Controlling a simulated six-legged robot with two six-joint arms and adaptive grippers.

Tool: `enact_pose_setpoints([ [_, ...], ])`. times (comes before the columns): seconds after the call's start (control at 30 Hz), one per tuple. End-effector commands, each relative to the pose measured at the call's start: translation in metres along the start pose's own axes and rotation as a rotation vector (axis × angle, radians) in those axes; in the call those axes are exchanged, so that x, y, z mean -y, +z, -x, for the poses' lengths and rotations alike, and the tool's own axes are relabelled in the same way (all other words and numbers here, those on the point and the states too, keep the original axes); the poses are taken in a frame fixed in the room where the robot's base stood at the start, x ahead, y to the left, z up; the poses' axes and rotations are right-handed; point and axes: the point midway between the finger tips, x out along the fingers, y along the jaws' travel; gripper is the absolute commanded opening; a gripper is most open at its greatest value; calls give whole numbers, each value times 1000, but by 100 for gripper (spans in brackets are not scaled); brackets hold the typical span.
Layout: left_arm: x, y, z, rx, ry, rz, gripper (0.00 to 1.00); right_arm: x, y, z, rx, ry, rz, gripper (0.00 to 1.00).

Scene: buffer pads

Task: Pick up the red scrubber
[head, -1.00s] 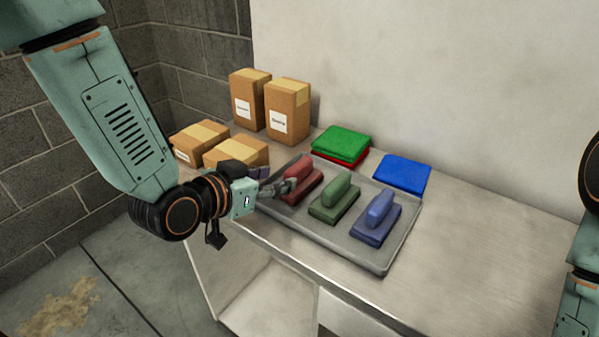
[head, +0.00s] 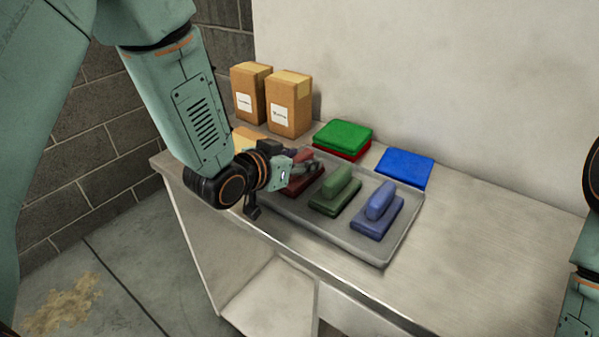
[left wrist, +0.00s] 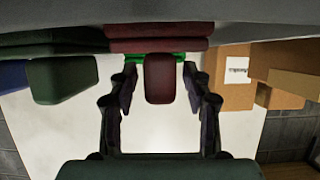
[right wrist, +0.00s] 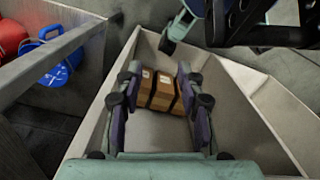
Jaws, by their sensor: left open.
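The red scrubber (head: 306,186) lies in the grey tray (head: 385,262), at its left end, partly hidden by my left gripper (head: 306,169). In the left wrist view, the scrubber's red handle (left wrist: 158,78) shows between the two spread fingers of my left gripper (left wrist: 158,82), with a gap on each side. The green scrubber (head: 336,190) and the blue scrubber (head: 378,212) lie to its right in the tray. In the right wrist view, my right gripper (right wrist: 156,75) is open and empty.
A green pad (head: 343,134) on a red one and a blue pad (head: 405,167) lie behind the tray. Cardboard boxes (head: 289,104) stand at the table's back left. The table's right side is clear. Brown boxes (right wrist: 160,92) show beyond my right gripper.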

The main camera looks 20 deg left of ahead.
Motion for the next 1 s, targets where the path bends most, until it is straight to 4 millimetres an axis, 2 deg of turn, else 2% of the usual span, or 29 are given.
enact_pose_setpoints([
  [0.07,0,0,0,0,0,1,49,0,0,0,0,0,0,38],
  [0.63,0,0,1,0,0,0,2,0,0,0,0,0,0,38],
  [1.0,0,-1,1,-2,-1,0,0,0,0,0,0,0,0,38],
])
